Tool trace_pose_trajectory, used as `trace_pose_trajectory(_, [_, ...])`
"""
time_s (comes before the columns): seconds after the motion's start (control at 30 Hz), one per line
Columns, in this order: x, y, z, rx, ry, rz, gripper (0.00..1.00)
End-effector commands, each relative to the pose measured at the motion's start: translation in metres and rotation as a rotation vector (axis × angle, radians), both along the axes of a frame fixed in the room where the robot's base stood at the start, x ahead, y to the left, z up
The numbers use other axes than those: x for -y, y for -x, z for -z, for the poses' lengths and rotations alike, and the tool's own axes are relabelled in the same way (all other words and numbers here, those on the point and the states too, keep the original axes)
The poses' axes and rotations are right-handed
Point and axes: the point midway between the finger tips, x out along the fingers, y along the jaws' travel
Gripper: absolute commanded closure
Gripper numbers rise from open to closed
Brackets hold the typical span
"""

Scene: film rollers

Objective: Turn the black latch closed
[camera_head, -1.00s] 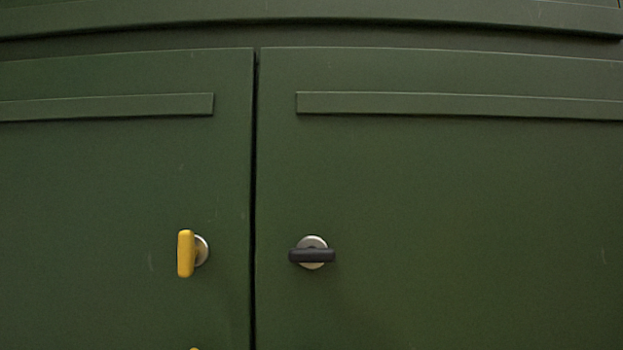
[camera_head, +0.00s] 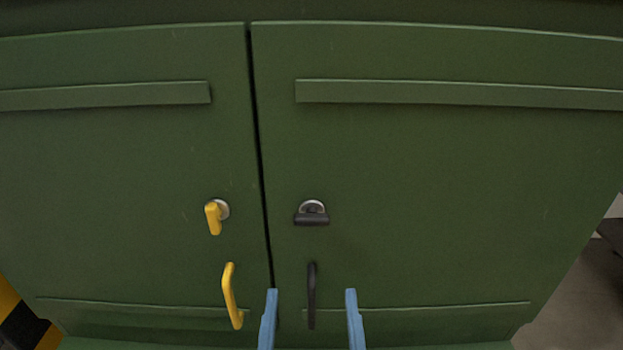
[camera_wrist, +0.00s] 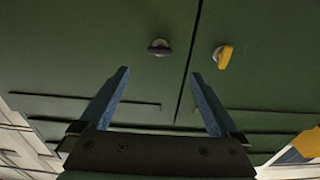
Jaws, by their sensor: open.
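The black latch (camera_head: 312,217) lies horizontal on a round silver base, on the right green cabinet door (camera_head: 430,170) near the gap between the doors. It also shows in the wrist view (camera_wrist: 159,48), beyond my gripper's fingers. My gripper (camera_head: 311,300) has two blue fingers spread wide at the bottom of the head view, below the latch and with the black handle (camera_head: 311,296) showing between them. In the wrist view the gripper (camera_wrist: 160,80) is open and empty, apart from the latch.
A yellow latch (camera_head: 213,217) and a yellow handle (camera_head: 231,297) are on the left door (camera_head: 120,170). Raised strips cross both doors. A yellow and black striped thing (camera_head: 22,318) is at the lower left. Floor shows at the lower right.

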Motion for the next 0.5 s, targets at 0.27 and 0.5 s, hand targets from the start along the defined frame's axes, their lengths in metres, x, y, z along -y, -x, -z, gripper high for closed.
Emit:
trace_pose_trajectory(0.27, [0.0,0.005,-0.01,-0.037,0.002,-0.001,0.03])
trace_pose_trajectory(0.5, [0.0,-0.014,-0.007,-0.033,0.002,-0.001,0.03])
